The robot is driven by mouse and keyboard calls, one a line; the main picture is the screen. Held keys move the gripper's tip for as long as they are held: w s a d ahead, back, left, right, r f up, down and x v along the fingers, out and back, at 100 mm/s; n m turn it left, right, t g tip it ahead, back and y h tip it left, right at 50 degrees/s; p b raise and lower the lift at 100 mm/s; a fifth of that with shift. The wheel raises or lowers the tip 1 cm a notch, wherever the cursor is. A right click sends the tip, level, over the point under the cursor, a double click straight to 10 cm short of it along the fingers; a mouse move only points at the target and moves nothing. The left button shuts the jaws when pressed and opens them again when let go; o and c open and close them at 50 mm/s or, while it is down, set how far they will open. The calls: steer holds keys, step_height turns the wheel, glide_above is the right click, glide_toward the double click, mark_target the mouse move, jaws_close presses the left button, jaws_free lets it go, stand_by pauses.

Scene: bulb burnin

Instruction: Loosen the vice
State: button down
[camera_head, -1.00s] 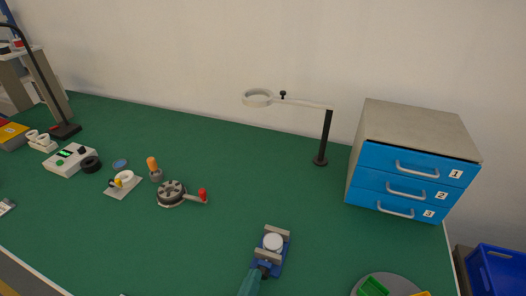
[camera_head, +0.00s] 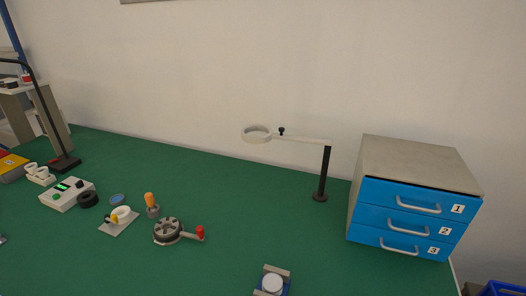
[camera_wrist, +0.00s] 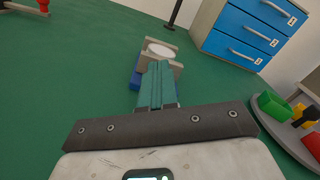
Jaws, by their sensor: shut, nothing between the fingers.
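The vice (camera_head: 273,281) stands on the green bench at the bottom edge of the head view, its lower part cut off there. It has a blue body and grey jaws, with a round white piece between the jaws. In the wrist view the vice (camera_wrist: 138,78) lies just beyond my fingertips, partly hidden by them. My gripper (camera_wrist: 158,68) has teal fingers, shut together with nothing between them, at the near side of the vice. I cannot tell whether the fingertips touch it. The vice's handle is hidden behind my fingers. My gripper is not in the head view now.
A blue drawer cabinet (camera_head: 405,215) stands at the right, and a ring lamp on a black post (camera_head: 322,175) behind the vice. A rotary device with a red-knobbed crank (camera_head: 168,231) is to the left. In the wrist view a grey round tray (camera_wrist: 262,124) holds coloured blocks at the right.

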steer(key=shift+w+d, duration=0.1)
steer(key=shift+w, duration=0.45)
steer(key=shift+w+a+f+b, duration=0.2)
steer(key=shift+a+f+b, duration=0.15)
steer(key=shift+b, duration=0.1)
steer(key=shift+r, duration=0.1)
steer(key=shift+a+r, duration=0.1)
steer(key=shift+r, duration=0.05)
steer(key=shift+w+a+r, duration=0.15)
steer(key=shift+r, duration=0.05)
steer(key=shift+f+v, duration=0.2)
steer(key=shift+v, duration=2.95)
